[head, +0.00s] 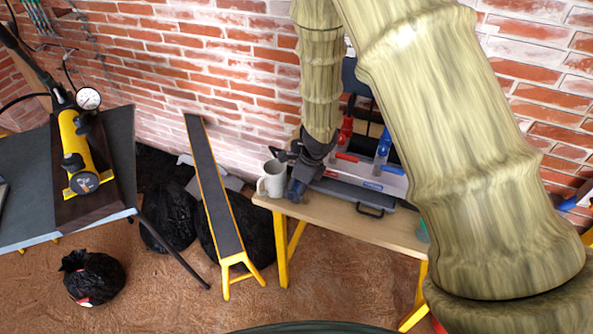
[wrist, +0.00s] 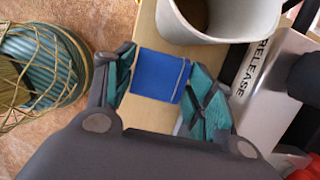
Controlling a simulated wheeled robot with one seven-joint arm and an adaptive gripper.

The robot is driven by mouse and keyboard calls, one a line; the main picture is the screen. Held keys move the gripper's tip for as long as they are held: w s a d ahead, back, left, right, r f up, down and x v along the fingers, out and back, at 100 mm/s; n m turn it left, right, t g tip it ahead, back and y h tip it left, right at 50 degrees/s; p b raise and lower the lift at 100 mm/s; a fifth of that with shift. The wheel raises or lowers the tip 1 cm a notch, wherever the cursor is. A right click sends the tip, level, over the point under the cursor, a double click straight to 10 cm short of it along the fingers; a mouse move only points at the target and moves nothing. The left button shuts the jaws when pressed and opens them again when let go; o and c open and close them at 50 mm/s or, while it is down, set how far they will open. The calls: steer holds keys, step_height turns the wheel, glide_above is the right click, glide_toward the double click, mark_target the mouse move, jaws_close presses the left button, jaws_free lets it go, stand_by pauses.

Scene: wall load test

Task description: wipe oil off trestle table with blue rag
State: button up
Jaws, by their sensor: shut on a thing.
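The trestle table (head: 335,214) has a light wooden top and yellow legs and stands against the brick wall. My gripper (head: 297,190) is over its left end, just right of a grey-white mug (head: 271,180). In the wrist view my gripper (wrist: 164,82) is shut on the blue rag (wrist: 160,76), which lies between its teal finger pads. Bare tabletop (wrist: 148,117) shows below the rag; I cannot tell whether the rag touches it. The mug (wrist: 222,30) is close beyond the fingers. The rag is hidden in the head view. I see no clear oil patch.
A case with red and blue tools (head: 368,172) fills the table's back, right of my gripper. Black bags (head: 92,277) lie on the floor. A yellow pump (head: 76,150) stands on another table at left.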

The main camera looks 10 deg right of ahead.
steer(key=shift+r+p, duration=1.55)
steer(key=shift+r, duration=0.95)
